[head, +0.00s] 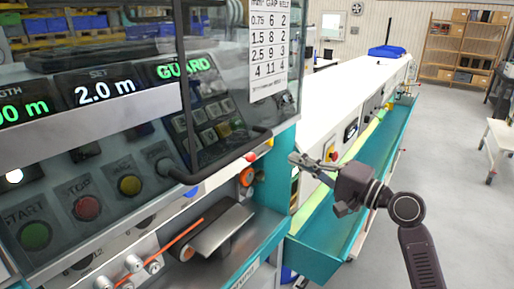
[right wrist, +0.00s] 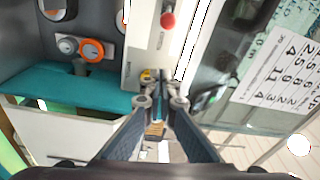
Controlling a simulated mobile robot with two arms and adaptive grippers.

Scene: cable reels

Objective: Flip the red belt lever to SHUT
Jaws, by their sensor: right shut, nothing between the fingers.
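The belt lever shows as a red ball knob (right wrist: 168,19) on a pale plate at the top of the right wrist view. In the head view a small red knob (head: 250,156) shows at the machine's right end, above an orange ring. I cannot read any SHUT mark or tell the lever's position. My right gripper (head: 294,159) is to the right of this knob and apart from it. In the right wrist view its fingertips (right wrist: 161,98) are together and empty, below the knob, near a small yellow part (right wrist: 147,75). My left gripper is not in view.
The orange ring (head: 246,176) and a metal plate (head: 222,230) jut out below the knob. The clear guard's dark handle (head: 220,160) is to the left. A printed gap sheet (head: 269,50) hangs above. A teal trough (head: 340,228) runs along the right.

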